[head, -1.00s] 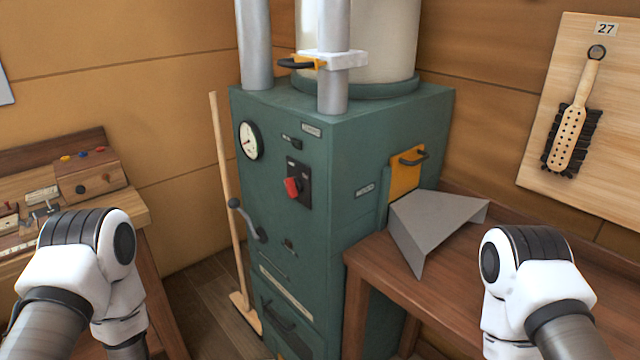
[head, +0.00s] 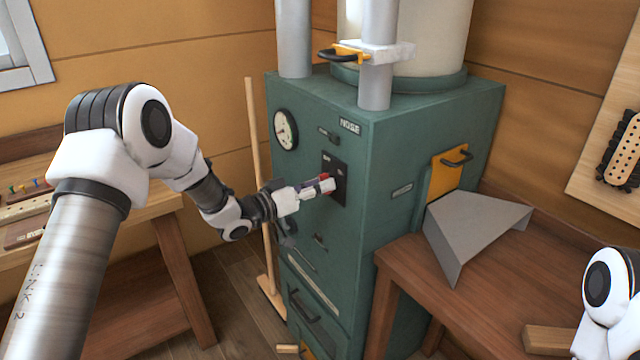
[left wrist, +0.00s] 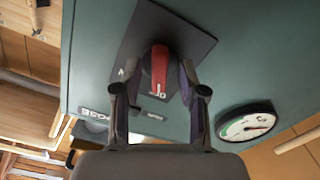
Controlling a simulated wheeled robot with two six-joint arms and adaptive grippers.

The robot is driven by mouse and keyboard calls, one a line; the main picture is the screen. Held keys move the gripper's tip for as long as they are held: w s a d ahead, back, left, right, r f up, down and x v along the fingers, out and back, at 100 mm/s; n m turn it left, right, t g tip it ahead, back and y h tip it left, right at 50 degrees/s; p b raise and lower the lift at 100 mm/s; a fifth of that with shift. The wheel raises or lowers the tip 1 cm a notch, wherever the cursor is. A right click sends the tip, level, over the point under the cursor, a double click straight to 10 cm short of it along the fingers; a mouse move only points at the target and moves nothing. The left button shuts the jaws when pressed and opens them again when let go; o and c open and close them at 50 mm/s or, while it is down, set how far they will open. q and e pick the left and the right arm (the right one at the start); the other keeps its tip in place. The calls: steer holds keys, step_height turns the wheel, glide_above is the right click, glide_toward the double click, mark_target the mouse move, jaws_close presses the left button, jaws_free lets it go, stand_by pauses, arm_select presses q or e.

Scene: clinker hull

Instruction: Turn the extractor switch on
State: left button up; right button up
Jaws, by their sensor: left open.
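The extractor switch is a red rotary knob (head: 327,182) on a black plate (head: 341,170) on the front of the green cabinet (head: 310,110). In the left wrist view the red knob (left wrist: 160,68) points its white mark toward small lettering that looks like "OFF". My left gripper (head: 314,188) is at the plate, and its open fingers (left wrist: 159,75) stand on either side of the knob. Whether they touch the knob I cannot tell. My right arm shows only at the right edge; its gripper is out of view.
A gauge (head: 285,130) sits left of the switch on the cabinet. A broom handle (head: 254,150) leans behind my left arm. A wooden bench (head: 400,262) with a grey metal hood (head: 475,228) stands right of the cabinet. Grey pipes (head: 376,60) rise above it.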

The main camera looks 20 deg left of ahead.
arm_select(q)
steer(key=shift+d, duration=0.1)
jaws_close()
stand_by(0.3)
steer(key=shift+f+m+b, duration=0.1)
steer(key=shift+m+b, duration=4.2)
steer(key=shift+m, duration=1.7)
